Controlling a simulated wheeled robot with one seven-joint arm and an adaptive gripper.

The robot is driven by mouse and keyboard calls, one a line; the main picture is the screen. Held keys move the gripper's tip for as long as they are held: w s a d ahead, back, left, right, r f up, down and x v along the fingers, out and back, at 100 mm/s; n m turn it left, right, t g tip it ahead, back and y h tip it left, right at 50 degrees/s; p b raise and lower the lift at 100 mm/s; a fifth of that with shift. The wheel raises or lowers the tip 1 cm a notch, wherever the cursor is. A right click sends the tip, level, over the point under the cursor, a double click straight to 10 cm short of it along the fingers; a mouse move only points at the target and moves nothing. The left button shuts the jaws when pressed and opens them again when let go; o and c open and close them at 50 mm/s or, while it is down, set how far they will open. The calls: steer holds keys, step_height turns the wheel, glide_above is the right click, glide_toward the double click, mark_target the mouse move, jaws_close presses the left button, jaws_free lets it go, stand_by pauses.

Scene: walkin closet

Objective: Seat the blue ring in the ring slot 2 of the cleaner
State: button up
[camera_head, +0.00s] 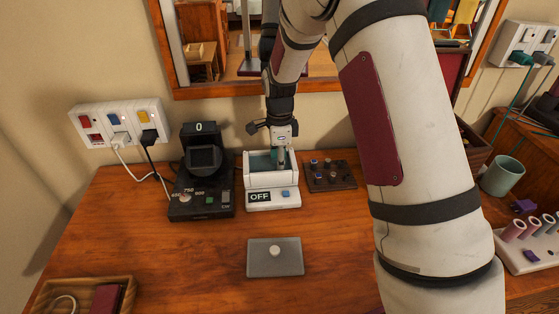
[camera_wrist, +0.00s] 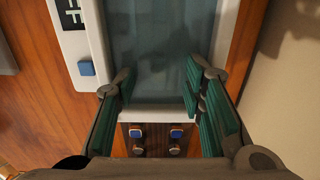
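The cleaner (camera_head: 272,197) is a white box with an open tank, an OFF display and a blue button. It also shows in the wrist view (camera_wrist: 75,45), with its tank (camera_wrist: 155,45) looking blue-grey inside. I cannot make out its ring slots. My gripper (camera_head: 281,158) is over the right part of the cleaner. In the wrist view its teal-padded fingers (camera_wrist: 160,85) stand wide apart with nothing between them. A dark ring tray (camera_head: 330,186) lies right of the cleaner with several small pieces in it, some bluish (camera_wrist: 136,133). I cannot tell which is the blue ring.
A grey plate with a white knob (camera_head: 262,262) lies in front of the cleaner. A black device (camera_head: 203,180) stands to its left. A wooden tray (camera_head: 75,290) is at front left, and a teal cup (camera_head: 502,175) at right.

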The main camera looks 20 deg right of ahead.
step_height(320, 180, up, 12)
stand_by(0.5)
stand_by(0.3)
